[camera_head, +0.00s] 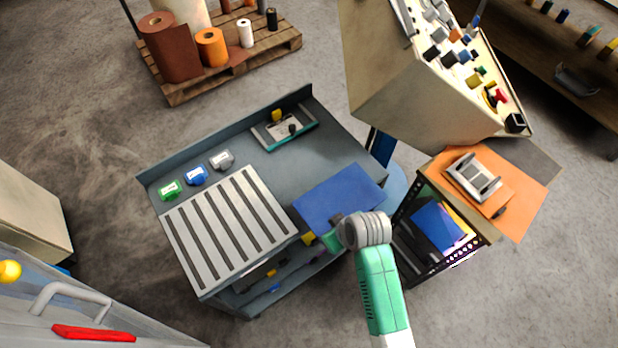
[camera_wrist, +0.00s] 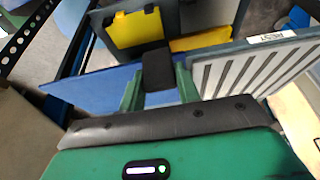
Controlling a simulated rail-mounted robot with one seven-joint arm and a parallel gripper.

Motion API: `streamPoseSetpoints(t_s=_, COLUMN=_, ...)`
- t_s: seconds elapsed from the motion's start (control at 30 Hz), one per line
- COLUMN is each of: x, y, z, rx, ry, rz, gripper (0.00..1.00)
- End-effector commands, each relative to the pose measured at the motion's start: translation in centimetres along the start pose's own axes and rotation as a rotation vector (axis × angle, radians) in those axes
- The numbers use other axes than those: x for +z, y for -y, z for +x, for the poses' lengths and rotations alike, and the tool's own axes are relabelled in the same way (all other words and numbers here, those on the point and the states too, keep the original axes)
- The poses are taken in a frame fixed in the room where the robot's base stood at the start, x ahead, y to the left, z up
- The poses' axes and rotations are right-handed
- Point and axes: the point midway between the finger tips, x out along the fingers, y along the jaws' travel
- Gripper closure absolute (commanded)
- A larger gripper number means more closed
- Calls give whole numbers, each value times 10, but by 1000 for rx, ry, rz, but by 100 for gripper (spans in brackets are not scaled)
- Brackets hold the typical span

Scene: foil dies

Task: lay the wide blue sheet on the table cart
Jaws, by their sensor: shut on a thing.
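The wide blue sheet (camera_head: 345,190) is flat and shows at the front right of the table cart (camera_head: 290,170), partly past its edge. I cannot tell whether it touches the cart top. My gripper (camera_head: 335,228) is shut on the sheet's near edge, with the arm coming from the lower right. In the wrist view the blue sheet (camera_wrist: 95,88) shows on both sides of a dark block between the green fingers of my gripper (camera_wrist: 158,75). The fingertips' contact is partly hidden.
A slatted grey rack (camera_head: 230,230) fills the cart's left front. Green, blue and grey labelled pieces and a teal-edged tray (camera_head: 285,128) stand behind it. A cream control console (camera_head: 420,80) and a shelf stand with an orange top (camera_head: 525,190) are at the right. The cart's middle is clear.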

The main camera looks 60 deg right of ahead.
Motion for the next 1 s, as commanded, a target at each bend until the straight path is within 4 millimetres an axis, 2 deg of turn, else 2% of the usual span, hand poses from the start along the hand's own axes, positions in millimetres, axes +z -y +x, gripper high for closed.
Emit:
streamPoseSetpoints(t_s=0.17, x=0, y=-2, z=-1, rx=3, ry=-2, rz=2, gripper=96)
streamPoseSetpoints(t_s=0.27, x=-9, y=-4, z=4, rx=2, ry=-2, rz=2, gripper=96)
streamPoseSetpoints(t_s=0.6, x=-99, y=-30, z=52, rx=5, ry=-2, rz=-1, gripper=96)
streamPoseSetpoints(t_s=0.7, x=-118, y=-34, z=63, rx=4, ry=-1, rz=0, gripper=96)
streamPoseSetpoints(t_s=0.8, x=-130, y=-36, z=69, rx=3, ry=0, rz=0, gripper=96)
streamPoseSetpoints(t_s=1.0, x=-139, y=-39, z=73, rx=3, ry=-3, rz=1, gripper=96)
